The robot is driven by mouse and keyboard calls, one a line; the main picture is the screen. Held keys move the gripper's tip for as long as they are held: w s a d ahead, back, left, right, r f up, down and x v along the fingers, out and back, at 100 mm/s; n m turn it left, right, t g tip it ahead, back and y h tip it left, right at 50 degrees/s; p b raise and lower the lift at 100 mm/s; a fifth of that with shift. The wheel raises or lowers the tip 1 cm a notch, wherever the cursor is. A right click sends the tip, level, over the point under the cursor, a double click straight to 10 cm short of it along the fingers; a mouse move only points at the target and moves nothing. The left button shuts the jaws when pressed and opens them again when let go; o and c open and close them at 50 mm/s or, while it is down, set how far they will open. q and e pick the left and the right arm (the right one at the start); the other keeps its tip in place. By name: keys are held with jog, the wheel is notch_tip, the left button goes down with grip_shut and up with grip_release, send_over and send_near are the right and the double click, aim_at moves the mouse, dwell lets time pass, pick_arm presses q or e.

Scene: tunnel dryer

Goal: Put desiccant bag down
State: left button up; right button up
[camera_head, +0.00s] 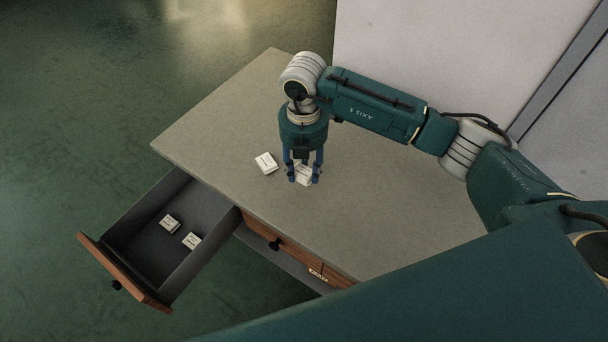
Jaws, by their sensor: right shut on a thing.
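My right gripper (303,176) points down over the table top and is shut on a small white desiccant bag (303,174). The fingers hide part of the bag. I cannot tell whether the bag touches the table or hangs just above it. A second white bag (266,163) with dark print lies on the table to the left of the gripper. Two more white bags, one farther back (169,224) and one nearer (192,241), lie in the open drawer (124,214). My left gripper is not in view.
The grey-green table (238,110) has free room behind, left and right of the gripper. The drawer sticks out at the front left. A closed drawer front with a dark knob (275,244) is beside it. A pale wall or cabinet (450,50) stands behind the table.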

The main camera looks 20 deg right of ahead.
aim_at(304, 172)
notch_tip(304, 172, down, 4)
jog(key=shift+r+p, duration=0.15)
jog(key=shift+p, duration=0.2)
jog(key=shift+f, duration=0.3)
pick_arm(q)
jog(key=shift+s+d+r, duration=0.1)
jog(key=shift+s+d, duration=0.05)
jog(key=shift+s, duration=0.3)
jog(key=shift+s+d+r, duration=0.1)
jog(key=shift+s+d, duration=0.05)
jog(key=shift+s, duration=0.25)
pick_arm(e)
jog(key=shift+f, duration=0.15)
jog(key=o, duration=1.1)
notch_tip(304, 172, up, 12)
jog(key=shift+r+b, duration=0.15)
jog(key=shift+b, duration=0.9)
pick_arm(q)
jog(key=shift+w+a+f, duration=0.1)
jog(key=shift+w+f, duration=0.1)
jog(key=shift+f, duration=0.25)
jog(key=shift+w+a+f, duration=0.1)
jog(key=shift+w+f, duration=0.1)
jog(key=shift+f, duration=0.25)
